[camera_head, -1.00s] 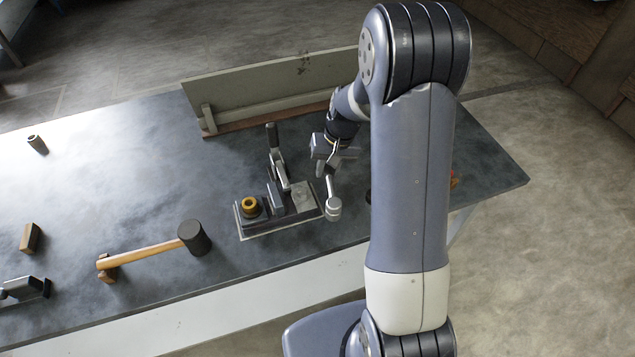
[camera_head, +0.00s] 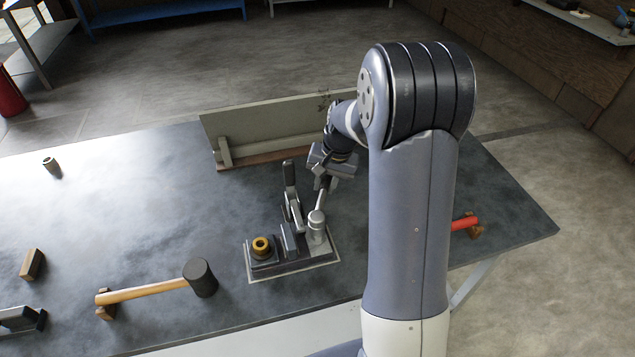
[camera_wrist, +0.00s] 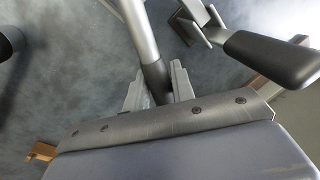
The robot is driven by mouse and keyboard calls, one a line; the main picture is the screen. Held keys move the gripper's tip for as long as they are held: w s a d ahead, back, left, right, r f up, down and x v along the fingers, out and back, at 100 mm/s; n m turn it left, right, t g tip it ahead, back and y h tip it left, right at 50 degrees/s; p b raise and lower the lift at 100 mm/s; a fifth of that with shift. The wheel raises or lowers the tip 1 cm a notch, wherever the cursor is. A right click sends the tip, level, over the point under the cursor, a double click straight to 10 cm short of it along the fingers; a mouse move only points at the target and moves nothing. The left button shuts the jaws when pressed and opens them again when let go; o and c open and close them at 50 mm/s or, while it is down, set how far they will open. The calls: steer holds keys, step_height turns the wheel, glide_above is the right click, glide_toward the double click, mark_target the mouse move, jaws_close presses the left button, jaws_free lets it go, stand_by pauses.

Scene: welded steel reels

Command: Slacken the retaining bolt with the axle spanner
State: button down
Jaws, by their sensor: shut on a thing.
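My gripper (camera_head: 322,176) is shut on the axle spanner (camera_head: 318,205), a silver bar with a round, thick head. Its dark grip (camera_wrist: 156,82) sits between the two fingers in the wrist view, with the silver shaft (camera_wrist: 137,28) running away from them. The spanner's head is over the right part of a flat steel fixture plate (camera_head: 292,268); I cannot tell whether it touches. The fixture carries a brass-coloured ring (camera_head: 261,246) on a dark block at its left. The retaining bolt is not clearly seen; the spanner's head may hide it.
A clamp lever with a black handle (camera_head: 290,174) stands upright behind the fixture, close to my gripper; the handle also shows in the wrist view (camera_wrist: 270,60). A mallet (camera_head: 200,278) lies left. A grey upright board (camera_head: 270,132) edges the back. A red-handled thing (camera_head: 464,223) lies right.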

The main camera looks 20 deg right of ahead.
steer(key=s+d+m+h, duration=0.1)
steer(key=s+d+m, duration=0.2)
steer(key=s+m, duration=0.2)
steer(key=s+d+m+t+h, duration=0.1)
steer(key=s+d+m, duration=0.2)
steer(key=s+m, duration=0.2)
steer(key=m, duration=0.2)
steer(key=shift+f+m, duration=0.3)
steer(key=shift+f, duration=0.1)
steer(key=shift+f, duration=0.7)
stand_by(0.7)
steer(key=shift+f, duration=0.4)
steer(key=shift+s+f, duration=0.1)
steer(key=shift+f, duration=0.1)
stand_by(0.5)
